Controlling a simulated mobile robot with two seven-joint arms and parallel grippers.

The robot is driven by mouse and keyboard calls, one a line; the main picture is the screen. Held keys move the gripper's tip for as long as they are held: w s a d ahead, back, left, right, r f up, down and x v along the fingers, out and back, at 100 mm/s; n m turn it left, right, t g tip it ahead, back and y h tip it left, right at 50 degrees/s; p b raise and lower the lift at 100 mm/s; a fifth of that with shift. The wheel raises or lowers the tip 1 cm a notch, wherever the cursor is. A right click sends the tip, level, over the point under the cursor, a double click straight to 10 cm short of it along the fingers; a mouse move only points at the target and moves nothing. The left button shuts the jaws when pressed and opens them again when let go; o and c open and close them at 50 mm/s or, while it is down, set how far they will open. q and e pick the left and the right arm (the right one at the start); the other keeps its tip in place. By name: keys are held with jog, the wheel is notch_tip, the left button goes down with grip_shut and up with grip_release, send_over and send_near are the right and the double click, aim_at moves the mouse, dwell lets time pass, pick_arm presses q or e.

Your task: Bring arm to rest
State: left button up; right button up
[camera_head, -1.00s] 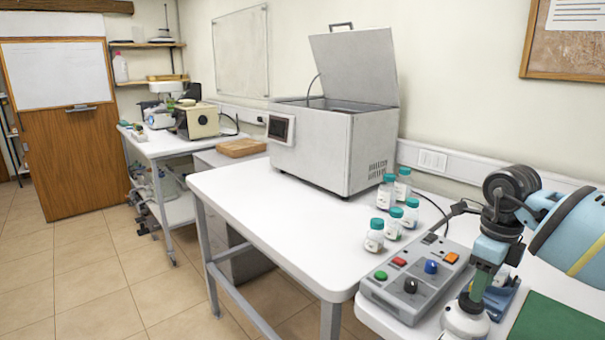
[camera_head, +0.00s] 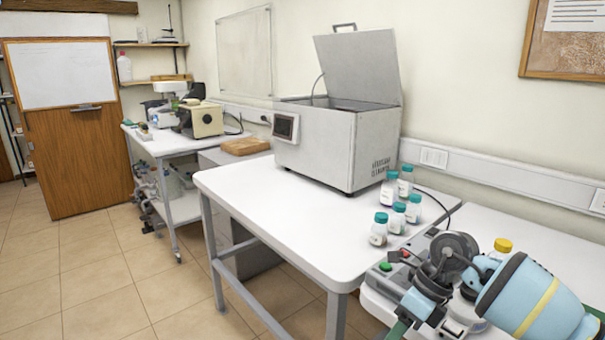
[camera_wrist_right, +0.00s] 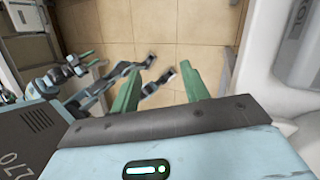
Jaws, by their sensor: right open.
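My right arm (camera_head: 535,300) comes in at the lower right of the head view, its blue and black links in front of the control box. My left gripper does not show in the head view.
A white table (camera_head: 270,205) carries an open-lidded grey bath (camera_head: 320,150) and several teal-capped bottles (camera_head: 378,230). A control box (camera_head: 388,275) is partly hidden behind my arm. A yellow-capped container (camera_head: 503,246) stands behind the arm. Tiled floor (camera_head: 80,260) is clear at left.

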jog(key=s+a+f+m+t+y, duration=0.5)
jog(key=s+a+f+m+y, duration=0.45)
jog(key=m+y, duration=0.2)
jog(key=s+d+f+m+t+h, duration=0.9)
jog(key=s+d+f+m, duration=0.3)
jog(key=m, duration=0.7)
jog(key=s+d+f+m+g+h, duration=0.35)
jog(key=s+d, duration=0.25)
jog(key=s, duration=0.3)
jog(key=s+d+f+m+g+h, duration=0.25)
jog(key=s+d+f+m, duration=0.2)
jog(key=s, duration=0.45)
jog(key=a+f+m, duration=0.1)
jog(key=a+m, duration=0.5)
jog(key=a, duration=0.4)
pick_arm(q)
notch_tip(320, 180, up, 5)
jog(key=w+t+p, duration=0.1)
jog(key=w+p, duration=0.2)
jog(key=p, duration=0.1)
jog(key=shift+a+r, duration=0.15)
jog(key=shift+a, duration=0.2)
pick_arm(e)
jog(key=w+r+t, duration=0.2)
jog(key=w+r, duration=0.1)
jog(key=r, duration=0.2)
jog(key=shift+r, duration=0.35)
